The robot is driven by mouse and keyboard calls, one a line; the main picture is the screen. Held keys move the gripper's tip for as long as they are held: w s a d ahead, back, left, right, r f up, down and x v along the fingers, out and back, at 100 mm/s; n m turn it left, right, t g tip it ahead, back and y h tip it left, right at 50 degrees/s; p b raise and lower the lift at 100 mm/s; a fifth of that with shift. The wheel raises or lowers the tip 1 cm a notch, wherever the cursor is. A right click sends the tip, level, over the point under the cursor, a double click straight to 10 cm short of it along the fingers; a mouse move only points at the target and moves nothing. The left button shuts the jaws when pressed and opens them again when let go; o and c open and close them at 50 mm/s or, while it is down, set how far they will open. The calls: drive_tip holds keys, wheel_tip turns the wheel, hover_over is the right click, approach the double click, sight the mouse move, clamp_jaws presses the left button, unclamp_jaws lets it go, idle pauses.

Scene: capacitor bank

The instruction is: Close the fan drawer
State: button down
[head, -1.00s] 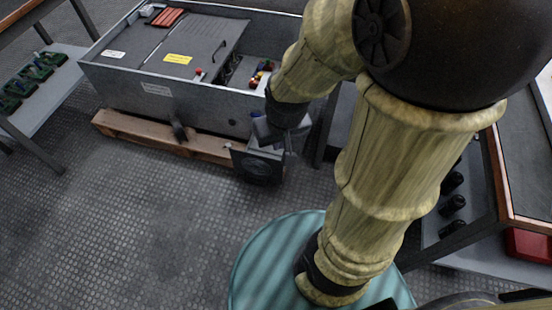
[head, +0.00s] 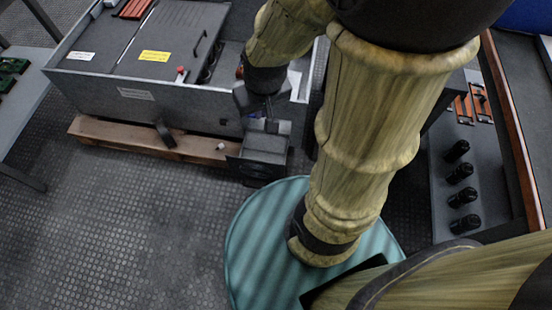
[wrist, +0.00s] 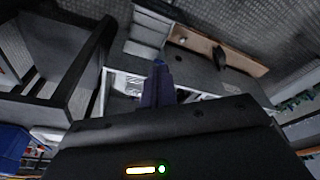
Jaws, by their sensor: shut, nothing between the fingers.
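The fan drawer (head: 262,158) is a dark grey box sticking out low from the front of the grey metal cabinet (head: 130,92), at its right end. In the wrist view, a paler grey box at the top (wrist: 148,28) looks like the same drawer. My gripper (head: 268,124) is just above the drawer in the head view; I cannot tell whether it touches. In the wrist view its dark fingers (wrist: 158,84) are together and empty, pointing towards the cabinet. My arm hides part of the cabinet's right end.
The cabinet stands on a wooden pallet (head: 150,138). A dark bracket (head: 165,134) juts from its front. A bench with several black cylinders (head: 462,172) is at the right. Another table (head: 20,120) is at the left. The patterned floor (head: 130,220) in front is clear.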

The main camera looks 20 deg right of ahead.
drive_tip(key=n+g, duration=0.4)
drive_tip(key=n, duration=1)
hover_over(278, 165)
drive_tip(key=a, duration=0.1)
wheel_tip(278, 165, down, 12)
wheel_tip(278, 165, down, 12)
drive_tip(key=s+n+g+y+b, duration=0.1)
drive_tip(key=n+y, duration=0.1)
drive_tip(key=n, duration=1.3)
drive_tip(key=shift+r+g, duration=0.25)
drive_tip(key=shift+g, duration=0.05)
drive_tip(key=shift+s+d, duration=0.1)
drive_tip(key=shift+w+d+f+b, duration=0.1)
drive_tip(key=shift+w+f+b, duration=0.05)
drive_tip(key=shift+f+b, duration=2.05)
drive_tip(key=shift+w+d+f+b, duration=0.1)
drive_tip(key=shift+f+b, duration=1.7)
drive_tip(key=shift+f, duration=0.75)
